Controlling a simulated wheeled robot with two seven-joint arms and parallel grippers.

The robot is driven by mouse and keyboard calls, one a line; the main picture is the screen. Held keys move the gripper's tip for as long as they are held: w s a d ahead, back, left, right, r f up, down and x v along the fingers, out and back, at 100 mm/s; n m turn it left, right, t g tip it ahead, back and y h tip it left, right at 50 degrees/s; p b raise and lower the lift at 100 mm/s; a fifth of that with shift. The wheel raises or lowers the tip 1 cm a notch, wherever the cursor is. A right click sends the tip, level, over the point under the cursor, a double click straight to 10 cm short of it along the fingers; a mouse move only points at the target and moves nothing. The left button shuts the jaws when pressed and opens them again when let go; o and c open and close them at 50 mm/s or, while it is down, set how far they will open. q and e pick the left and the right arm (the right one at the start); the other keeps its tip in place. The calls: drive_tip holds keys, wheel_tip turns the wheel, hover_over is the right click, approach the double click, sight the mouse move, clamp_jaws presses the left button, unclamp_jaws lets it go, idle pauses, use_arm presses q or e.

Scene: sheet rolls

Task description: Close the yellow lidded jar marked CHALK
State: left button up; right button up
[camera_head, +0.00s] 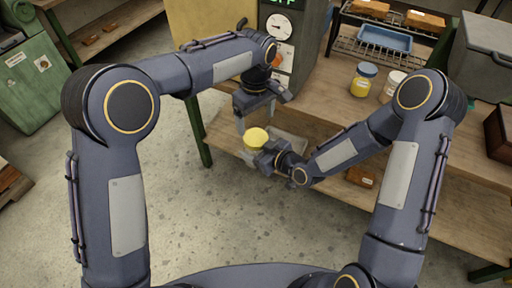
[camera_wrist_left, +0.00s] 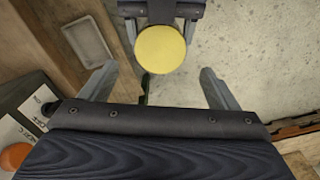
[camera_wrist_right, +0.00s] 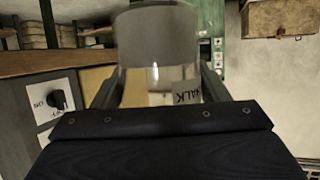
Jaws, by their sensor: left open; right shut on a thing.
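The yellow-lidded jar shows its round yellow lid (camera_head: 256,137) in the head view, on top of a clear jar body (camera_head: 251,155). My right gripper (camera_head: 262,158) is shut on the jar from the side and holds it. In the right wrist view the jar (camera_wrist_right: 158,40) stands between the fingers, with part of the CHALK label (camera_wrist_right: 187,92) showing. My left gripper (camera_head: 258,116) is open just above the lid. In the left wrist view the lid (camera_wrist_left: 160,54) lies between the spread fingers, apparently untouched. I cannot tell how tightly the lid sits.
A wooden workbench (camera_head: 330,110) stands behind, with a blue-lidded jar (camera_head: 364,80) and a white-lidded jar (camera_head: 393,86). A wire rack with a blue tray (camera_head: 385,38) is farther back. A grey panel with a gauge (camera_head: 279,27) rises behind my left gripper.

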sight(256, 137)
use_arm(q)
wheel_tip(256, 137, down, 7)
drive_tip(key=shift+r, duration=0.15)
drive_tip(key=shift+c, duration=0.2)
drive_tip(key=c, duration=0.9)
drive_tip(key=m, duration=0.6)
drive_tip(key=shift+m, duration=0.4)
drive_tip(key=shift+c, duration=0.3)
drive_tip(key=o, duration=1.1)
